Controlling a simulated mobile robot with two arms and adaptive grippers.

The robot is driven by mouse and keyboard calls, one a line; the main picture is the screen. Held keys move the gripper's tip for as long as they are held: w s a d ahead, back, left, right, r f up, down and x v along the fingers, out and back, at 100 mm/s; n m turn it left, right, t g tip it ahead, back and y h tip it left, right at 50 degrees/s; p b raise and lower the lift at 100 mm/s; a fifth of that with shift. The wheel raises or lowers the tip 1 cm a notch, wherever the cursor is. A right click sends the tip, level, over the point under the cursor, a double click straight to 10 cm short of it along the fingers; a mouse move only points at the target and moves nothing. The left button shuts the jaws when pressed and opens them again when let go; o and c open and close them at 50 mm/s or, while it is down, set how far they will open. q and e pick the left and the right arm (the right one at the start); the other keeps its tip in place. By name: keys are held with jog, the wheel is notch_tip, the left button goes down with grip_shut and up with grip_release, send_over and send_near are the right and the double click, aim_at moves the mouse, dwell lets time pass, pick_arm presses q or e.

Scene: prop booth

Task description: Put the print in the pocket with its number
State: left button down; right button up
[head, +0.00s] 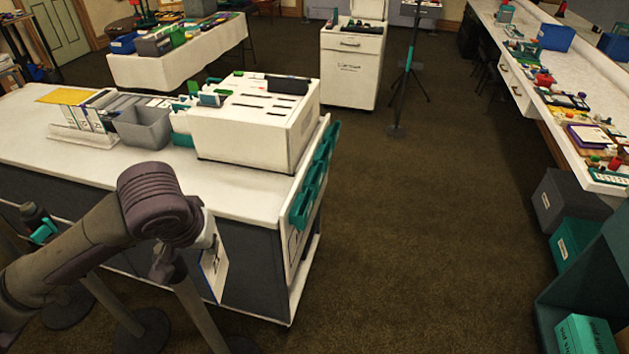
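My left arm comes in from the lower left, and its gripper (168,262) hangs below the dark wrist at the front of the white counter. A thin white panel with a blue edge, perhaps the print (215,272), stands upright just right of the gripper. Whether the fingers hold it is hidden by the wrist. A row of teal pockets (300,208) runs along the counter's right end, right of the gripper and apart from it. Their numbers are too small to read. My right gripper is out of view.
On the counter (70,165) stand a white slotted box (245,135), a grey bin (143,125) and a file rack (85,137). Dark posts stand in front of the counter at lower left. The carpet right of the counter is clear up to a long bench (560,130) and teal boxes (585,335).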

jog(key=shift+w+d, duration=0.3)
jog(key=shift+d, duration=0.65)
